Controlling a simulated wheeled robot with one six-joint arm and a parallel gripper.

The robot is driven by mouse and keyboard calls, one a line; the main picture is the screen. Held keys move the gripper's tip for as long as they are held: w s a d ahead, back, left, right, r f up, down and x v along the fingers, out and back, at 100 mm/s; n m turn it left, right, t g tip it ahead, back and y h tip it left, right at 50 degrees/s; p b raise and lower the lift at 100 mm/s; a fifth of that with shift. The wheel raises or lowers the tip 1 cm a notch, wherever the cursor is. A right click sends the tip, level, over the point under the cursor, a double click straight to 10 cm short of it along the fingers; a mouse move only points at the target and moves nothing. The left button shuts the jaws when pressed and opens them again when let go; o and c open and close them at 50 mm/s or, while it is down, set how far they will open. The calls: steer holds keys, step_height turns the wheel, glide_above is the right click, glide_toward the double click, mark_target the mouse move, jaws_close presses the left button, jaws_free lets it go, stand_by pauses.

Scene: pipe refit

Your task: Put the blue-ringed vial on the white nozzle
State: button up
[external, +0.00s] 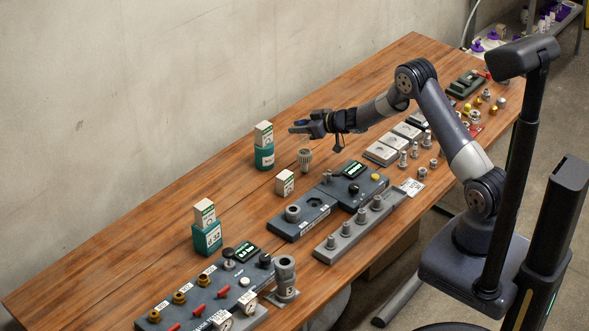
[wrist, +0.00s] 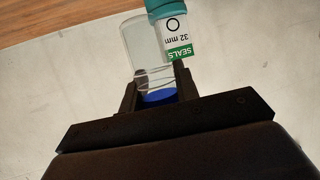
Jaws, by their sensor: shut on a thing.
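My gripper (external: 297,127) is in the air above the back part of the bench, near a teal canister with a white box on it. In the wrist view, my gripper (wrist: 157,88) is shut on the blue-ringed vial (wrist: 140,43), a clear tube with a blue band low between the jaws. In the external view, only a small bluish spot shows at the jaws. I cannot pick out the white nozzle for sure; a pale ribbed piece (external: 305,160) stands on the bench below my gripper.
The teal canister (external: 264,157) carries a white seals box (external: 264,134); the box also shows close behind the vial in the wrist view (wrist: 178,32). A second teal block (external: 207,238) stands left. Dark fixture boards (external: 300,222) and a grey peg rail (external: 355,232) lie in front. The back-left bench is clear.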

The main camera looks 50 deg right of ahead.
steer(key=shift+f, duration=1.7)
steer(key=shift+f, duration=0.15)
steer(key=o, duration=1)
steer(key=shift+c, duration=0.2)
steer(key=shift+r+p, duration=0.25)
steer(key=shift+p, duration=0.05)
steer(key=shift+s+d, duration=0.1)
steer(key=shift+s, duration=0.15)
steer(key=b+v, duration=0.2)
steer(key=v, duration=0.9)
steer(key=shift+s+b, duration=0.2)
steer(key=shift+b, duration=0.1)
